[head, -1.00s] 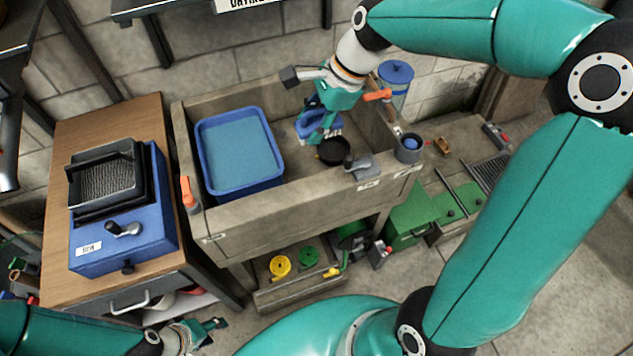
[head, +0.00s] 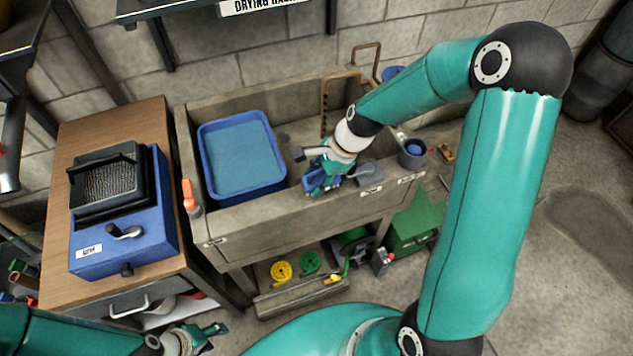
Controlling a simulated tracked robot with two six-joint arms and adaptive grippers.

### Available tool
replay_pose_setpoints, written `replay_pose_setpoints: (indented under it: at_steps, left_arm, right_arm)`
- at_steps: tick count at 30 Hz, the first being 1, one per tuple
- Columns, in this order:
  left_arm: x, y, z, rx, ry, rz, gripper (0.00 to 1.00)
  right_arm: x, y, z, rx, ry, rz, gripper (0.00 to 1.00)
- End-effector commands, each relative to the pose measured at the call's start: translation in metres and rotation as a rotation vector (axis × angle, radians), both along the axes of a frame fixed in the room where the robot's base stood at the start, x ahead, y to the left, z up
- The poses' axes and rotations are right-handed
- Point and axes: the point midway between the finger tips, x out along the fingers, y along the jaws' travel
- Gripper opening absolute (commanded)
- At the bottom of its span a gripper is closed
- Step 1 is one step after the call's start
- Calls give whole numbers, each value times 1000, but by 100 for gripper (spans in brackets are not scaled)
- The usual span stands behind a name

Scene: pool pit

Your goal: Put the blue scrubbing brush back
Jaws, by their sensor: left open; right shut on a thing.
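My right gripper (head: 324,178) is shut on the blue scrubbing brush (head: 312,186) and holds it by the front wall of the stone sink (head: 270,212). The gripper hides much of the brush, and I cannot tell whether the brush touches the wall. My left gripper (head: 208,332) is open and empty, low at the bottom left, in front of the wooden cabinet and away from the sink.
A blue basin of water (head: 243,199) fills the sink's left part. A grey cup with blue inside (head: 412,152) stands at the right front corner. An orange-handled tool (head: 190,195) is at the left front corner. A blue box (head: 125,235) sits on the cabinet.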

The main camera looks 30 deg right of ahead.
Motion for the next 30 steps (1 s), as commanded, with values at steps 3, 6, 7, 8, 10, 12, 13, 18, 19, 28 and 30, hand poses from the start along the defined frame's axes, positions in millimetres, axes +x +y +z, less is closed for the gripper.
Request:
replay_pose_setpoints:
  at_steps: [3,6,7,8,10,12,13,18,19,28,30]
  left_arm:
    - [0,0,-2,0,0,0,46]
    - [0,0,-2,0,0,0,46]
    - [0,0,-2,0,0,0,46]
    - [0,0,-2,0,0,0,46]
    - [0,0,-2,0,0,0,46]
    - [0,0,-2,0,0,0,46]
    - [0,0,-2,0,0,0,46]
    - [0,0,-2,0,0,0,46]
    - [0,0,-2,0,0,0,46]
    - [0,0,-2,0,0,0,46]
    - [0,0,-1,0,0,0,46]
  right_arm:
    - [0,0,-15,1,2,0,9]
    - [0,0,-18,-1,0,0,9]
    - [0,0,-18,-1,-1,-1,9]
    - [0,-1,-17,-1,-1,-1,9]
    - [0,0,-17,-1,-1,-1,9]
    - [0,0,-18,-1,-1,-1,9]
    - [0,0,-18,-1,0,0,45]
    - [0,0,-17,-1,0,0,67]
    - [0,0,-17,-1,0,0,67]
    - [0,-1,-15,-1,-2,-1,67]
    - [-1,-3,-10,-1,-2,-1,67]
